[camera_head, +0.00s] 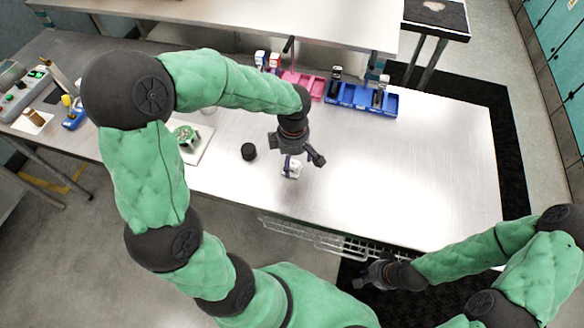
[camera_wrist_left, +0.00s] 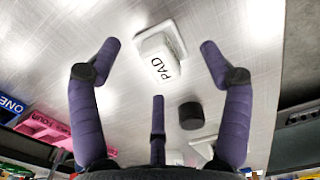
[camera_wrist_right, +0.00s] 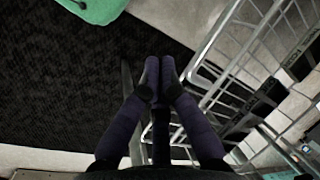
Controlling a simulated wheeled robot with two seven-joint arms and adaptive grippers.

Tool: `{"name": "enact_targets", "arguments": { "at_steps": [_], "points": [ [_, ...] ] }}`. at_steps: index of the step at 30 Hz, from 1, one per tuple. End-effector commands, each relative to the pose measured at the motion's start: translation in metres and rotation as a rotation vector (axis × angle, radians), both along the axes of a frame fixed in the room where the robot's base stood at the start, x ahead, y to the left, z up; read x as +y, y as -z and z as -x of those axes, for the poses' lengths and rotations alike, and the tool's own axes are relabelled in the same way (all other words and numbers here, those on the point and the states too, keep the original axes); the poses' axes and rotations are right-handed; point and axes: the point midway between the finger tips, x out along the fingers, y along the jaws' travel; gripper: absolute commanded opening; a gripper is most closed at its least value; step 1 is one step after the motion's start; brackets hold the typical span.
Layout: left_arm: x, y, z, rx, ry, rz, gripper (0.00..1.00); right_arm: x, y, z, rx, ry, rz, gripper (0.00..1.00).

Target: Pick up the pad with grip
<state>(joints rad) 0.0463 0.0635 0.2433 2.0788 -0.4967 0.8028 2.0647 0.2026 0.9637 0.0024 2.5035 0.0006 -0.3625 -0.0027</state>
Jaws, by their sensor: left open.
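The pad with grip is a small white block on a flat white base, marked "PAD" (camera_wrist_left: 160,56) in the left wrist view. It stands on the steel table, and in the head view the pad (camera_head: 292,171) is partly hidden by my left gripper (camera_head: 299,163). In the left wrist view my left gripper (camera_wrist_left: 158,62) is open, with its purple fingers spread to either side of the pad and apart from it. My right gripper (camera_wrist_right: 158,66) is off the table's front edge, over the floor and a wire rack, its fingertips close together with nothing seen between them.
A black cylinder (camera_head: 248,151) stands left of the pad, also seen in the left wrist view (camera_wrist_left: 191,116). A white board (camera_head: 203,148) with a green part lies further left. Pink bins (camera_head: 308,83) and blue bins (camera_head: 361,98) line the back. The table's right side is clear.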

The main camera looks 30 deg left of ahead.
Motion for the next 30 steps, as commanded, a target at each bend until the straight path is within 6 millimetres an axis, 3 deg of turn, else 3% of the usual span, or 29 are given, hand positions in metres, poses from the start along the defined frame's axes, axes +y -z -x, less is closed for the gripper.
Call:
{"name": "enact_targets", "arguments": {
  "at_steps": [1,6,15,22,23,30],
  "points": [
    [-0.001,0.011,0.001,0.004,0.001,0.0,0.78,0.0,0.005,0.0,0.0,0.0,0.0,0.0],
    [-0.001,0.028,0.0,0.002,0.0,0.0,0.78,0.0,0.009,0.0,0.0,0.0,0.0,0.0],
    [-0.001,0.03,0.0,0.001,0.0,0.0,0.78,0.0,0.009,0.0,0.0,0.0,0.0,0.0],
    [-0.001,0.031,0.0,0.001,0.0,0.0,0.14,0.0,0.009,0.0,0.0,0.0,0.0,0.0],
    [-0.001,0.031,0.0,0.002,0.0,0.0,0.1,0.0,0.009,0.0,0.0,0.0,0.0,0.0],
    [-0.001,0.032,0.001,0.005,0.001,0.001,0.09,0.0,0.009,0.0,0.0,0.0,0.0,0.0]
  ]
}}
